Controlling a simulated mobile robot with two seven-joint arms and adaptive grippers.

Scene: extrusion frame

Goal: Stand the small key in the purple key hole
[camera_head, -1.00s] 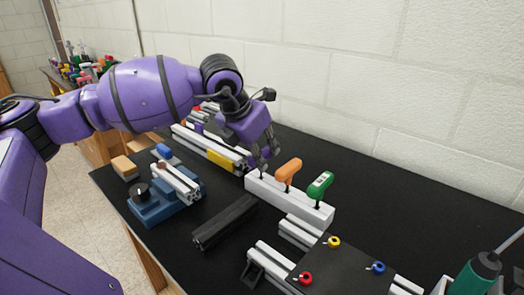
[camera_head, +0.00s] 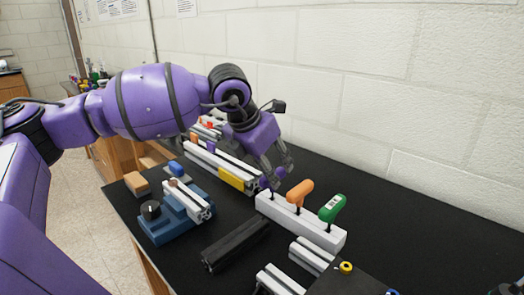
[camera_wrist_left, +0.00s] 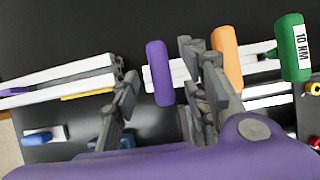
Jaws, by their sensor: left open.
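The white key block (camera_head: 325,236) stands on the black table. An orange-handled key (camera_head: 300,191) and a green-handled key (camera_head: 332,207) stand in it. A small purple handle (camera_head: 264,183), the small key, shows at the block's left end, partly covered by my left gripper (camera_head: 277,175). In the left wrist view the purple handle (camera_wrist_left: 159,73) appears between the two open fingers of my left gripper (camera_wrist_left: 160,86), with gaps on both sides. The orange handle (camera_wrist_left: 226,55) is just beyond the right finger. The purple key's lower end and its hole are hidden. My right gripper is out of view.
A black bar (camera_head: 236,244) lies in front of the block. A blue fixture (camera_head: 168,226) with a black knob stands to the left. Aluminium rails (camera_head: 216,167) with a yellow part lie behind.

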